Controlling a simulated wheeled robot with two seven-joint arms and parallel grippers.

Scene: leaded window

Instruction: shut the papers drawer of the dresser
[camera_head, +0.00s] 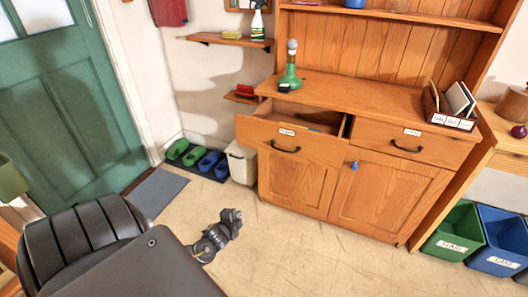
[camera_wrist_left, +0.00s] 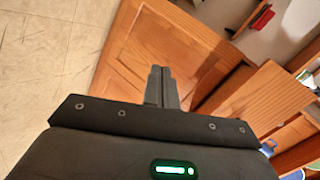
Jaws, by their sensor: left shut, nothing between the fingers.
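The wooden dresser (camera_head: 400,200) stands against the back wall. Its left drawer (camera_head: 310,150) is pulled out, with a dark handle (camera_head: 285,147) and a small label too small to read surely; something greenish shows inside. The right drawer (camera_head: 430,148) is flush. My left gripper (camera_head: 232,218) is over the floor, in front and left of the dresser, lower in the picture than the open drawer and apart from it. In the left wrist view its fingers (camera_wrist_left: 161,86) are together and empty, before wooden panels of the dresser. My right gripper is not in view.
A white bin (camera_head: 241,163) and shoes (camera_head: 195,158) sit left of the dresser. Green and blue bins (camera_head: 460,232) are at right. The floor in front is clear.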

